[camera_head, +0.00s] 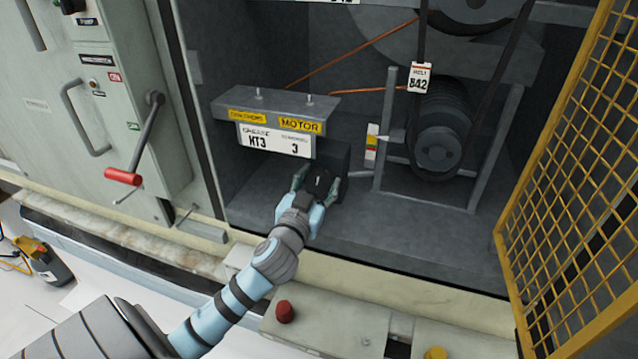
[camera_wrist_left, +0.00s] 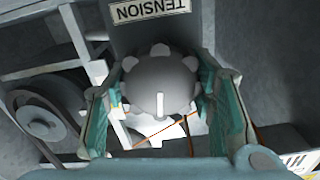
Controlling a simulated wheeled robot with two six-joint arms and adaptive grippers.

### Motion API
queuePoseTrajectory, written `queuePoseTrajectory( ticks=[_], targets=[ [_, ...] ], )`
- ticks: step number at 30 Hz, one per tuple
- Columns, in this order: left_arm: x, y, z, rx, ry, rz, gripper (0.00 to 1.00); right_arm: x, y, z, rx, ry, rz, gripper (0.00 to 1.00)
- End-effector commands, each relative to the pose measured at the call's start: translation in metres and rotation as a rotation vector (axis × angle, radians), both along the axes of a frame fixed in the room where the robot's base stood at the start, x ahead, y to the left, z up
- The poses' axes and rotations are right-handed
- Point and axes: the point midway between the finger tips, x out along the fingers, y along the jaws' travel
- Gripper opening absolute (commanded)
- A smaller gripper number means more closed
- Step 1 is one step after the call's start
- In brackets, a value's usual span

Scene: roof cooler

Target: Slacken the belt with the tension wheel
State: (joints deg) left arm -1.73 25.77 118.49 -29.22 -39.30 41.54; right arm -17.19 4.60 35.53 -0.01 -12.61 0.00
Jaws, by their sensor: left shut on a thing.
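The tension wheel (camera_wrist_left: 160,82) is a grey lobed knob below a TENSION label (camera_wrist_left: 150,10) in the left wrist view. My left gripper (camera_wrist_left: 160,100) has its teal fingers on both sides of the wheel and is shut on it. In the head view my left gripper (camera_head: 318,184) reaches into the cabinet below the MOTOR label and hides the wheel. The belt (camera_head: 508,75) runs down to the dark ribbed motor pulley (camera_head: 440,130), which also shows in the left wrist view (camera_wrist_left: 42,118). My right gripper is not in view.
A yellow mesh guard door (camera_head: 570,190) stands open at the right. A red-handled lever (camera_head: 123,177) sticks out from the left panel. A ledge with a red button (camera_head: 284,311) and a yellow button (camera_head: 436,353) lies in front. The cabinet floor right of my gripper is clear.

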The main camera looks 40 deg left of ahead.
Motion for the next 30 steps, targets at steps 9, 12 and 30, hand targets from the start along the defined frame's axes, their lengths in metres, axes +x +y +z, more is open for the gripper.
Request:
queuePoseTrajectory(
  ticks=[9, 12, 30],
  targets=[
    [0.000, 0.000, -0.001, -0.007, 0.001, 0.001, 0.22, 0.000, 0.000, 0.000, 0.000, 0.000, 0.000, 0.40],
    [0.000, 0.000, -0.001, -0.006, 0.001, 0.001, 0.53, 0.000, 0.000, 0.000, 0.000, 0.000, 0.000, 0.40],
    [-0.024, -0.009, -0.002, -0.003, 0.002, -0.002, 0.71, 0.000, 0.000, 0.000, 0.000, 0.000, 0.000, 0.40]
  ],
)
